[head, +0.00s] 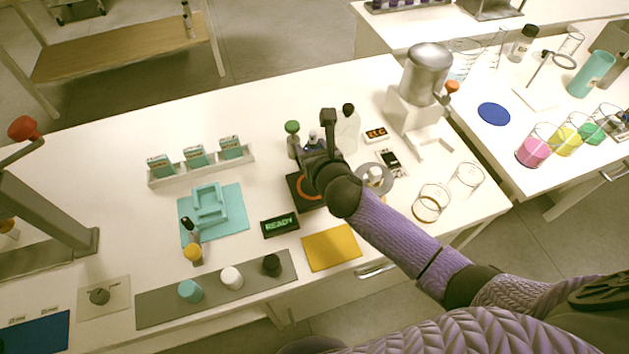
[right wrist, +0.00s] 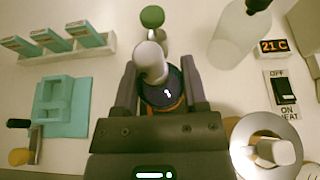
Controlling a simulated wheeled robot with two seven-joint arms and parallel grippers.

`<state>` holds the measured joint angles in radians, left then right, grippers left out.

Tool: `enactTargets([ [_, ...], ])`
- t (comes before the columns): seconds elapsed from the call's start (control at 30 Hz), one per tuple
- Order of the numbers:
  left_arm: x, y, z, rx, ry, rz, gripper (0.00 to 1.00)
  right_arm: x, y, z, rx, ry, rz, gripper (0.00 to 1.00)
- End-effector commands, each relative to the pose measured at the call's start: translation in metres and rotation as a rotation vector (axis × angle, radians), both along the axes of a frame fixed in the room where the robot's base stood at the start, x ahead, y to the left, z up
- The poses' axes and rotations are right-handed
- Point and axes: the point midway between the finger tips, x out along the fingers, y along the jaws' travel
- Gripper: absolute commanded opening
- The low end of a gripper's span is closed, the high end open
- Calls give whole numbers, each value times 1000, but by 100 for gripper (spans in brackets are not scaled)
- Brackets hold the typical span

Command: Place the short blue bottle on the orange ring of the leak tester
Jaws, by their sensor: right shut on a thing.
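The short blue bottle (right wrist: 168,90) has a dark blue body and a pale cap, and stands between the two fingers of my right gripper (right wrist: 158,80) in the right wrist view. My right gripper (head: 314,152) is shut on it. In the head view the gripper hides most of the bottle. The leak tester (head: 297,200) is a dark box with an orange ring (head: 303,190), partly covered by my gripper. A bit of orange shows just beside the bottle's base in the wrist view; whether they touch I cannot tell. My left gripper is not in view.
A green-capped bottle (head: 292,138) and a large clear bottle with a black cap (head: 347,130) stand just behind the gripper. A READY display (head: 280,225) and a yellow mat (head: 331,247) lie in front.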

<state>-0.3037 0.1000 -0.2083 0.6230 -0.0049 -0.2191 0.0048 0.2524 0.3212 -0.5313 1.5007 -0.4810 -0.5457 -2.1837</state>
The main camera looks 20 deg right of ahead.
Motion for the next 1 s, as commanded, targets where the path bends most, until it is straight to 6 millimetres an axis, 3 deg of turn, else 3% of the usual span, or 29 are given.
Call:
enactTargets([
  [0.03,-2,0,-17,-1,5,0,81,-1,1,-23,3,6,-1,0],
  [0.4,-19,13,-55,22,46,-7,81,-1,1,-81,1,4,0,0],
  [0.53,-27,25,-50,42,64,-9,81,0,1,-76,-1,1,-1,0],
  [0.73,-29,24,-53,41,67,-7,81,0,1,-80,-1,1,-1,0],
  [0.77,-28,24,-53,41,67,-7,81,0,1,-80,0,1,-1,57],
  [0.9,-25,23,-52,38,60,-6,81,-1,1,-79,0,1,-1,87],
  [1.0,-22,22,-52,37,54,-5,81,-1,1,-79,0,1,-1,90],
])
